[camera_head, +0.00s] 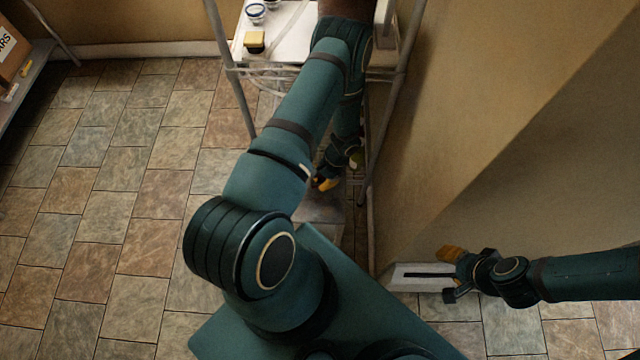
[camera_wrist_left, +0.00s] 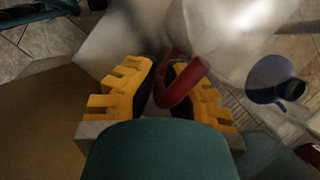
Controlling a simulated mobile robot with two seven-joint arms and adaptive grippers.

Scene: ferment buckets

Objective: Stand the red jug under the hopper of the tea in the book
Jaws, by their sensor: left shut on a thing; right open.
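In the left wrist view a curved red handle (camera_wrist_left: 182,88), which looks like the red jug's, lies between the yellow fingers of my left gripper (camera_wrist_left: 165,82). The gripper is shut on it. The rest of the jug cannot be made out clearly. In the head view my left gripper (camera_head: 325,182) is low beside the shelf rack, mostly hidden by my arm, and the jug is not visible there. My right gripper (camera_head: 453,274) is open and empty at the right, near the wall's foot. I cannot identify the hopper or the book in either view.
In the wrist view, a pale blurred body and a blue round part (camera_wrist_left: 268,84) are close by. The tiled floor (camera_head: 110,200) at left is clear.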

